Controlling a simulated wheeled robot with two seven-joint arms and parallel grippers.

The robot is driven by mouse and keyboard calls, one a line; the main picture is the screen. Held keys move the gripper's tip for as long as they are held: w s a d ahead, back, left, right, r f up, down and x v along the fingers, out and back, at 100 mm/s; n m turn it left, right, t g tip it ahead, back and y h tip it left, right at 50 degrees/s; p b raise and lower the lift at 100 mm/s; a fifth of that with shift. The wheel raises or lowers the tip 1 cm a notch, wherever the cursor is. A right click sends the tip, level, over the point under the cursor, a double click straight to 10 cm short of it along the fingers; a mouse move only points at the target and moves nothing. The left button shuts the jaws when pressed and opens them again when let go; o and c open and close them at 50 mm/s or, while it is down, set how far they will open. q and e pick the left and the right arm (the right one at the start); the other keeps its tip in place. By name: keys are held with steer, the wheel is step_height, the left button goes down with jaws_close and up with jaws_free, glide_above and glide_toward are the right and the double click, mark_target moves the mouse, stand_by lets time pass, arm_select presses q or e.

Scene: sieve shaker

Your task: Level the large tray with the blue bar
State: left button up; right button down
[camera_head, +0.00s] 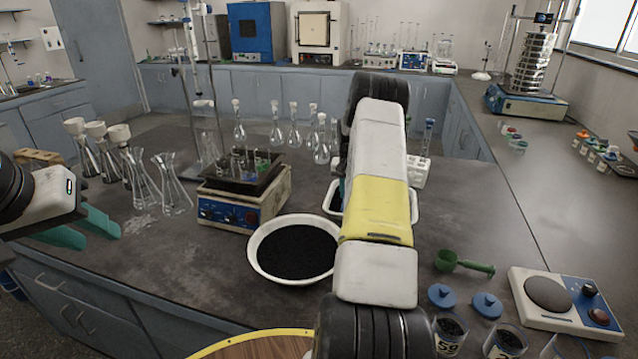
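A white rectangular tray (333,211) with dark material in it stands on the bench in the middle, mostly hidden behind my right arm. A round white bowl (256,262) filled with black granules stands in front of it, to the left. I cannot make out a blue bar. My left gripper (103,236) is at the left edge, low over the bench's front edge, with its teal fingers apart and nothing between them. It is well left of the bowl and tray. My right arm crosses the middle of the view; its gripper does not show.
A hotplate (240,212) with a dark rack stands left of the bowl, with several flasks (172,190) further left. A green scoop (463,263), blue lids (441,296), jars (449,335) and a second hotplate (550,295) are at the right. A sieve shaker (528,100) stands far right.

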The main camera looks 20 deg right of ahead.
steer(key=shift+s+d, duration=1.85)
steer(key=shift+d, duration=0.85)
steer(key=shift+s+d, duration=1.9)
steer(key=shift+d, duration=0.8)
steer(key=shift+s+d, duration=1.85)
steer(key=shift+d, duration=0.85)
steer(key=shift+w+a, duration=2.1)
steer(key=shift+a, duration=0.95)
steer(key=shift+w+a, duration=2.1)
steer(key=shift+a, duration=0.95)
steer(key=shift+w+a, duration=2.1)
steer(key=shift+a, duration=0.95)
steer(key=shift+s+d, duration=2.05)
steer(key=shift+d, duration=0.9)
steer(key=shift+s+d, duration=2)
steer(key=shift+d, duration=1)
steer(key=shift+s+d, duration=2.05)
steer(key=shift+d, duration=0.9)
steer(key=shift+s+d+r, duration=0.15)
steer(key=shift+d, duration=0.1)
steer(key=shift+r, duration=2.9)
